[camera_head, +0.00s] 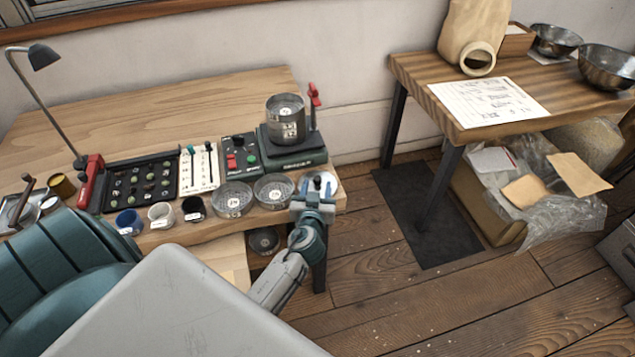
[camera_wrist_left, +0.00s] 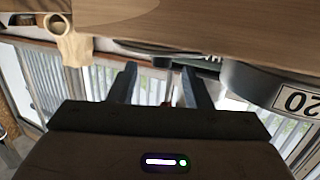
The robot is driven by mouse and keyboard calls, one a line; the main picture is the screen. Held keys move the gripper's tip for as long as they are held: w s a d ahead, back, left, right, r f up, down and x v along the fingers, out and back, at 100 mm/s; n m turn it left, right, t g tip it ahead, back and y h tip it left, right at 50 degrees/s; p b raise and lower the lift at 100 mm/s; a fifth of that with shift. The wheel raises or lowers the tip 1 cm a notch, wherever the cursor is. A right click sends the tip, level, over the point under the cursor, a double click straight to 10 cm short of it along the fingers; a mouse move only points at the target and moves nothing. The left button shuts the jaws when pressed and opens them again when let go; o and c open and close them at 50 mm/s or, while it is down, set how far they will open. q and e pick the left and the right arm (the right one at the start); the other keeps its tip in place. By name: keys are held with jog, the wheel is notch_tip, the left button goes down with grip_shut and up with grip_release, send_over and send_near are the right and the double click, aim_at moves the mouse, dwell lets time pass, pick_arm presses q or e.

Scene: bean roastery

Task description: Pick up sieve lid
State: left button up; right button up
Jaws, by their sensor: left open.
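The sieve lid (camera_head: 319,176) is a small pale metal disc at the right front corner of the left bench, partly hidden by my left gripper (camera_head: 316,190). In the left wrist view, which looks upside down, the lid (camera_wrist_left: 160,48) is a thin flat disc with a narrow upright knob. My left gripper (camera_wrist_left: 160,82) is open, with one finger on each side of the knob. I cannot tell whether the fingers touch it. My right gripper is not in view.
Two labelled sieves (camera_head: 273,191) lie left of the lid; one marked 20 (camera_wrist_left: 298,100) is close beside my fingers. A shaker (camera_head: 293,158) bears a sieve stack (camera_head: 286,121) behind. Sample cups (camera_head: 161,215) stand farther left. Floor to the right (camera_head: 365,260) is clear.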

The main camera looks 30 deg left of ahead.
aim_at(318, 178)
pick_arm(q)
jog(key=x, duration=0.2)
jog(key=p+x, duration=0.1)
jog(key=shift+w+a+r, duration=0.15)
jog(key=shift+w+a, duration=0.15)
jog(key=shift+w, duration=0.05)
jog(key=shift+w+a, duration=0.15)
jog(key=shift+w, duration=0.1)
jog(key=shift+c, duration=0.3)
grip_shut()
